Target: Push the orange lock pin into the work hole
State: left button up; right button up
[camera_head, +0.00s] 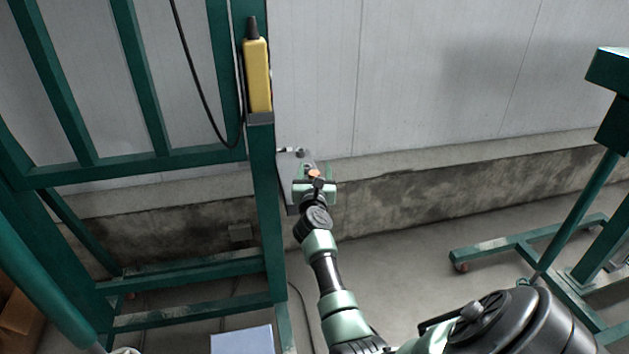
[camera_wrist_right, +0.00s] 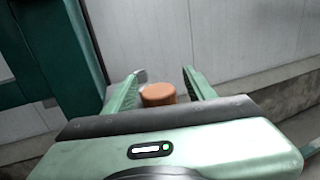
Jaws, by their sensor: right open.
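The orange lock pin (camera_head: 315,173) shows as a small orange cap by the grey metal plate (camera_head: 287,180) on the green frame's post. In the right wrist view the orange pin (camera_wrist_right: 158,94) stands between the two green fingers, with a gap on each side. My right gripper (camera_head: 313,180) is at the plate; its fingers (camera_wrist_right: 160,88) are open around the pin. The work hole cannot be made out in either view. My left gripper is not in view.
A green steel frame (camera_head: 262,215) stands on the left, with a yellow control pendant (camera_head: 257,75) and black cable on it. A pale wall with a concrete base is behind. Another green stand (camera_head: 575,215) is at right. Open floor (camera_head: 400,260) lies between them.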

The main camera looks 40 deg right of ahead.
jog(key=shift+a, duration=0.1)
jog(key=shift+c, duration=1.2)
grip_shut()
jog(key=shift+r, duration=0.1)
